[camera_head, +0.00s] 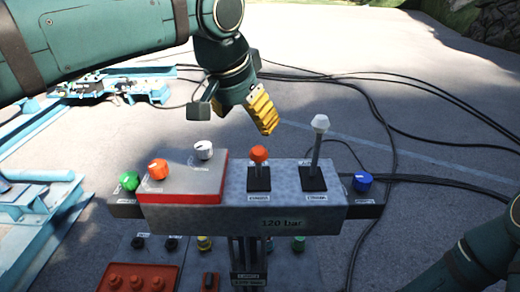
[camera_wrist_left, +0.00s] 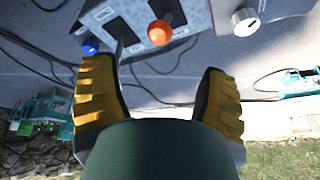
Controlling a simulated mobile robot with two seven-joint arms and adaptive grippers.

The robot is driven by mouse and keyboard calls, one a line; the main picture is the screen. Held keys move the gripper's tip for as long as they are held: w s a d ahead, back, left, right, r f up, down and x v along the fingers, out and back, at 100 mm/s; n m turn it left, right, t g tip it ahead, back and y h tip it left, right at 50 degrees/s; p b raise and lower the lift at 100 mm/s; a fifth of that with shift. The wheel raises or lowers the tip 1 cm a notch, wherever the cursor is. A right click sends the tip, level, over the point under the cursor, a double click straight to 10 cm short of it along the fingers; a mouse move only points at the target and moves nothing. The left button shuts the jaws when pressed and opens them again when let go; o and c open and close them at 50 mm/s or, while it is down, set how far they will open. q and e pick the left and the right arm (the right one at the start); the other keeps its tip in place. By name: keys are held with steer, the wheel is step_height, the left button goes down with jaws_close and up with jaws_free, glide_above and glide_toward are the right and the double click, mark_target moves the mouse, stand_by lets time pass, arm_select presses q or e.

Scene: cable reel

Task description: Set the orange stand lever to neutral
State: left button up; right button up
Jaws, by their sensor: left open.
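The orange-knobbed lever (camera_head: 259,154) stands in a black slotted plate at the middle of the grey console (camera_head: 235,208). Its shaft looks short in the head view, so I cannot tell its tilt for sure. Its round orange knob also shows at the top of the left wrist view (camera_wrist_left: 160,32). My left gripper (camera_head: 232,121) is open and empty, above and behind the console. Its yellow-padded fingers are spread apart in the wrist view (camera_wrist_left: 155,68), with the orange knob beyond the tips and not touched. My right gripper is out of view.
A taller white-knobbed lever (camera_head: 319,125) stands right of the orange one. A blue knob (camera_head: 362,182) is at the right end. A red-edged panel (camera_head: 182,178) carries orange and white dials; a green knob (camera_head: 129,181) is left. Black cables (camera_head: 400,105) lie on the ground behind.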

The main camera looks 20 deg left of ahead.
mark_target(256, 149)
arm_select(q)
steer(key=b+x, duration=0.1)
steer(key=x, duration=1.1)
